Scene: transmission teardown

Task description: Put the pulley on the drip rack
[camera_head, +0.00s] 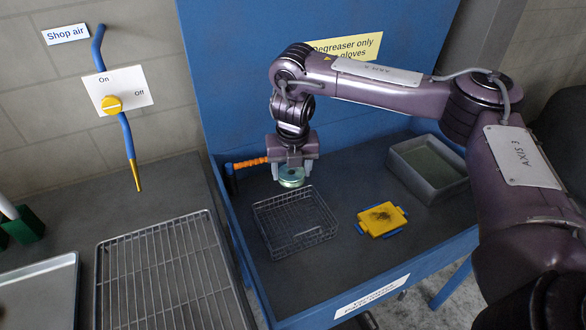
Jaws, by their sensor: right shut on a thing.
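The pulley (291,181), a small round greenish metal part, is between the fingers of my right gripper (291,171) in the blue wash station. The gripper points down and is shut on it, just behind the wire basket. Whether the pulley touches the basin floor is hard to tell. The drip rack (168,274), a wire grid over a shallow tray, lies on the grey bench to the left, outside the blue basin, and is empty. My left gripper is not in view.
An empty wire basket (270,232), a yellow block with blue edges (371,226) and a grey tub (398,176) stand in the basin. Its blue rim (238,252) separates it from the rack. An orange nozzle (250,162) is left of the gripper. A metal tray (40,292) lies at far left.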

